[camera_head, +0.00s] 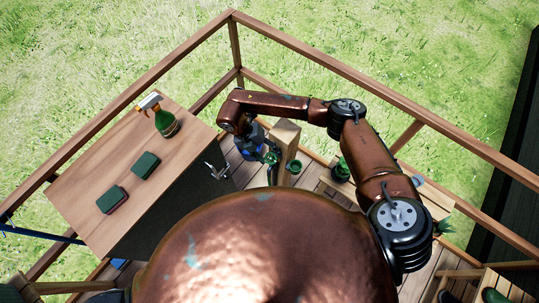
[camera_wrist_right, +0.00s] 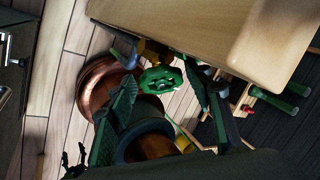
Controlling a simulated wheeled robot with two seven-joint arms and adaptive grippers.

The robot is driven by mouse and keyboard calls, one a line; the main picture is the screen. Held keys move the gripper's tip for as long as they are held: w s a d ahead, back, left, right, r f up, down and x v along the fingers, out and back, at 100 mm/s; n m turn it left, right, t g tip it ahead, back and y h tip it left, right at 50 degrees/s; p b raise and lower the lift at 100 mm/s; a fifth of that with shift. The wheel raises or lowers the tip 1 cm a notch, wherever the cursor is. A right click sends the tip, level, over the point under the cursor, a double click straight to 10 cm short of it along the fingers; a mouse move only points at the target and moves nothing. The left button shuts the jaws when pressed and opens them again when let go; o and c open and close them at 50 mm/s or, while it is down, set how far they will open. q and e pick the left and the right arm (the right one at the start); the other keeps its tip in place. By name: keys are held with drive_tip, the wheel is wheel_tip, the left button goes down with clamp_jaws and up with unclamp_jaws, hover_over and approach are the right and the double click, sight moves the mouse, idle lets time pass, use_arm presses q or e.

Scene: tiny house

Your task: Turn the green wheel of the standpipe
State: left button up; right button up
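The green wheel (camera_wrist_right: 161,79) shows in the right wrist view, beside the wooden post (camera_wrist_right: 200,30) and in front of a brass-coloured fitting. My right gripper (camera_wrist_right: 160,88) is open. Its two dark green fingers reach toward the wheel, one on each side in the picture; I cannot tell if they touch it. In the head view my right arm bends across to the left, and its gripper (camera_head: 271,156) is close to the same post (camera_head: 287,134). The standpipe is mostly hidden there, and small green parts are hard to tell apart. My left gripper is not in view.
A wooden-topped cabinet (camera_head: 82,196) on the left holds a green spray bottle (camera_head: 165,122) and two dark green blocks (camera_head: 145,165). A wooden railing (camera_head: 330,62) encloses the deck, with grass beyond.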

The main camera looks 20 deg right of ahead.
drive_tip(key=shift+o, duration=1.1)
drive_tip(key=shift+s, duration=0.1)
